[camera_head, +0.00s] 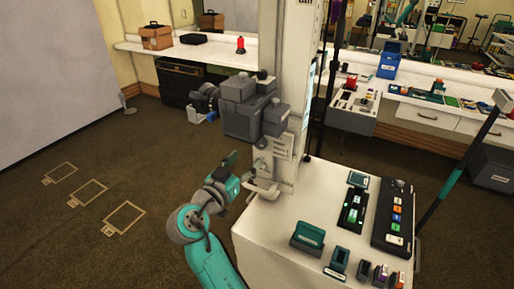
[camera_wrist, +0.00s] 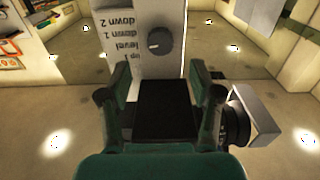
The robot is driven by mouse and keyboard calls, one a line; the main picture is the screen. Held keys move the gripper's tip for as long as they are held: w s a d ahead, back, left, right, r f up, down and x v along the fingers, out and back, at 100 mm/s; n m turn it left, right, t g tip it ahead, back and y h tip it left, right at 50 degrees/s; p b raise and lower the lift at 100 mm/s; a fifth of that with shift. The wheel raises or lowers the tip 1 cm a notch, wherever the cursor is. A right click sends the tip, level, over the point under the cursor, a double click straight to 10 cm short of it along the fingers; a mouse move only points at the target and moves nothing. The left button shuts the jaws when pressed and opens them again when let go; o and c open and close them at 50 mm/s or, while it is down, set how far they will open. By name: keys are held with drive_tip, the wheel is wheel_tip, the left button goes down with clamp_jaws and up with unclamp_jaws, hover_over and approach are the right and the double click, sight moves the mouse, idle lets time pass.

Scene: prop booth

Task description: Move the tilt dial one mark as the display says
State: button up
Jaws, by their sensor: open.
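The tilt dial (camera_wrist: 158,43) is a round grey knob on a pale upright panel (camera_wrist: 140,70) in the wrist view. A light pointer line on it points left and slightly down in the picture. Upside-down labels stand around it, among them "down 2", "down 1" and "level". My gripper (camera_wrist: 160,80) is open, its two fingers spread below the dial in the picture, apart from it. A dark block shows between the fingers. In the head view my gripper (camera_head: 234,166) is beside the column, near the big grey camera (camera_head: 242,112). I cannot read any display there.
A white cabinet (camera_head: 285,215) carries a black button panel (camera_head: 390,222) and several small devices at the right. A handle (camera_head: 263,190) juts out at the column's foot. A lens-like part (camera_wrist: 236,122) is close right of my gripper.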

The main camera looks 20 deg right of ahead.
sight(259, 146)
drive_tip(key=x, duration=0.7)
drive_tip(key=shift+w+d, duration=0.15)
drive_tip(key=shift+w, duration=0.05)
drive_tip(key=c, duration=1.1)
drive_tip(key=shift+n, duration=2)
drive_tip(key=shift+c, duration=0.2)
drive_tip(key=o, duration=1.1)
drive_tip(key=shift+o, duration=0.2)
